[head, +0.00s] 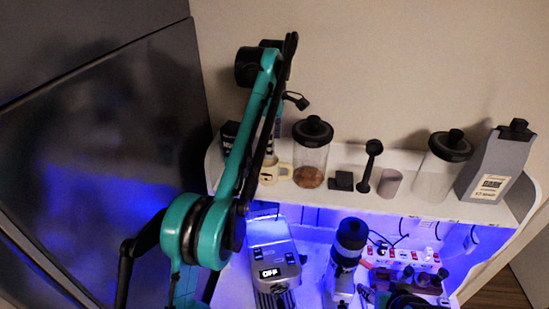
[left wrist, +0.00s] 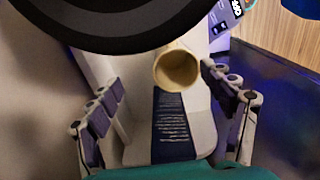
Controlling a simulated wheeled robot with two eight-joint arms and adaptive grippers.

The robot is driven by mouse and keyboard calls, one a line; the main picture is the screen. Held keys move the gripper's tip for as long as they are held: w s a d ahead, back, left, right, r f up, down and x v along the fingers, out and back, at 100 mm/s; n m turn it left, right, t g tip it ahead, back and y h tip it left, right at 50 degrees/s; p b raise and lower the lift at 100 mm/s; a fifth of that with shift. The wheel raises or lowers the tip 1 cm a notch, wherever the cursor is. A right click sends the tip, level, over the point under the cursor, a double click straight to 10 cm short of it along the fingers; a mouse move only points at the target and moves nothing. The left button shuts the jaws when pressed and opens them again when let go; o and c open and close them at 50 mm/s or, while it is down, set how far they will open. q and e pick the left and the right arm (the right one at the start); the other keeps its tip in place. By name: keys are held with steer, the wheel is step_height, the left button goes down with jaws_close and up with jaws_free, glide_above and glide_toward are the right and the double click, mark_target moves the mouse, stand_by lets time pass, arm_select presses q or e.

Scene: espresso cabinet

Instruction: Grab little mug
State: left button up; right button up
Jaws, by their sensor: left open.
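The little mug is cream-coloured and stands on the white shelf top, left of the lidded glass jar. In the head view the mug (head: 270,174) shows below my left arm, which partly covers it. In the left wrist view I look into the open mouth of the mug (left wrist: 178,72). My left gripper (left wrist: 160,84) is open, with one finger to the left of the mug and one close to its right side. I see no finger closed on it. In the head view the left gripper is mostly hidden behind its own arm.
The lidded jar (head: 312,155) stands close right of the mug. A dark printed package (left wrist: 170,128) is close to it too. Tools, another jar (head: 440,170) and a grey bag (head: 490,165) line the shelf (head: 405,203). The espresso machine (head: 272,258) is below.

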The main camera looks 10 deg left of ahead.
mark_target(270, 162)
arm_select(q)
steer(key=f, duration=0.4)
steer(key=s+f, duration=0.1)
steer(key=shift+s+a+f, duration=0.1)
steer(key=shift+a+f, duration=0.15)
steer(key=shift+f, duration=0.15)
steer(key=shift+s+r, duration=0.25)
steer(key=shift+s, duration=0.5)
steer(key=shift+w+f, duration=0.2)
steer(key=shift+w, duration=0.2)
steer(key=c, duration=1.4)
steer(key=shift+s+r, duration=0.1)
steer(key=shift+s, duration=0.05)
steer(key=shift+c, duration=0.2)
arm_select(e)
steer(key=shift+s+a, duration=0.1)
steer(key=shift+s, duration=1.1)
